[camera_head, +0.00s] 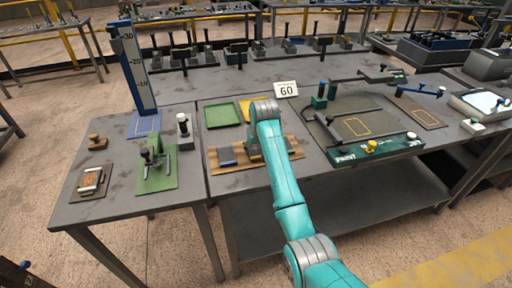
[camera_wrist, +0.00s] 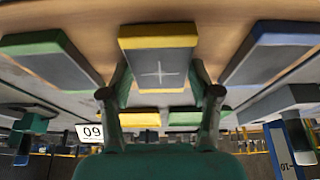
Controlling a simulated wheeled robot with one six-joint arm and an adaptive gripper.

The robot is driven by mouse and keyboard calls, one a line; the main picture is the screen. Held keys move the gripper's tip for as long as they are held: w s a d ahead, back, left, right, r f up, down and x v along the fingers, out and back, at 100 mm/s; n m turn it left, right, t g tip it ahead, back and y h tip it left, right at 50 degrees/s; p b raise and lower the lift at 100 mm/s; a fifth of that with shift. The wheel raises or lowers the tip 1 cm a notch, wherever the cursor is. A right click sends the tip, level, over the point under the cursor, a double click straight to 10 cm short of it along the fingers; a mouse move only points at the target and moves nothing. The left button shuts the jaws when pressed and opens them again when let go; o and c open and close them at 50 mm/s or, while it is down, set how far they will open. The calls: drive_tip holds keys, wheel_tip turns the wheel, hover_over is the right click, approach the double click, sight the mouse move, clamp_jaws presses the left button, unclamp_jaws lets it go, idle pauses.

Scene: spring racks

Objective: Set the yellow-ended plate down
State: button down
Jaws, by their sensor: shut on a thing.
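The yellow-ended plate (camera_wrist: 158,68) is a grey block with a yellow end and a pale cross on its face. In the wrist view it sits between the two fingers of my gripper (camera_wrist: 160,84), which is shut on it. Whether the plate touches the wooden board (camera_wrist: 210,14) or is just above it, I cannot tell. In the head view my gripper (camera_head: 254,150) is low over the striped board (camera_head: 288,151) and my wrist hides the plate. A green-ended plate (camera_wrist: 54,60) and a blue-ended plate (camera_wrist: 270,55) lie on either side, apart from it.
A green tray (camera_head: 221,115) and a yellow tray (camera_head: 245,105) lie behind the board. A "60" sign (camera_head: 286,89) stands to their right. A dark panel with a green front (camera_head: 375,150) is right of my arm. A small table (camera_head: 120,200) with fixtures stands left.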

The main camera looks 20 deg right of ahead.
drive_tip(key=shift+c, duration=1.2)
unclamp_jaws()
drive_tip(key=shift+f, duration=0.1)
drive_tip(key=v, duration=1.2)
